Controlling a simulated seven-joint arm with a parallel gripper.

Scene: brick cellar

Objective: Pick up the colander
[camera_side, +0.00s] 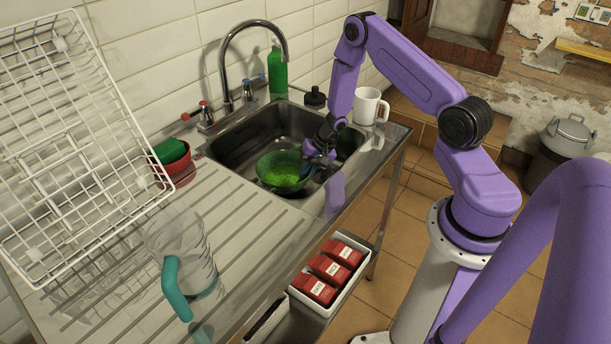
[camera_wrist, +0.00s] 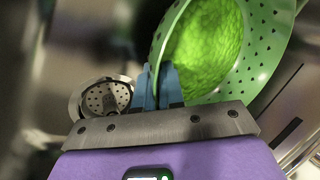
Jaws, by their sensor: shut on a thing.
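The colander (camera_side: 281,175) is a green bowl with small holes, in the near right part of the steel sink (camera_side: 238,166). In the wrist view the colander (camera_wrist: 262,62) fills the upper right, with its bright green inside showing. My gripper (camera_side: 312,168) is at the colander's right edge in the side view. In the wrist view the blue fingertips of my gripper (camera_wrist: 158,88) are shut on the colander's rim at its lower left. In the side view the fingers are small and partly hidden. I cannot tell whether the colander touches the sink floor.
The sink drain (camera_wrist: 105,97) shows left of the fingers. A tap (camera_side: 240,70) arches behind the sink. A white mug (camera_side: 367,106) and dark bottle (camera_side: 314,98) stand beyond it. A clear jug (camera_side: 185,255), red pot (camera_side: 174,165) and white rack (camera_side: 75,150) are on the drainboard.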

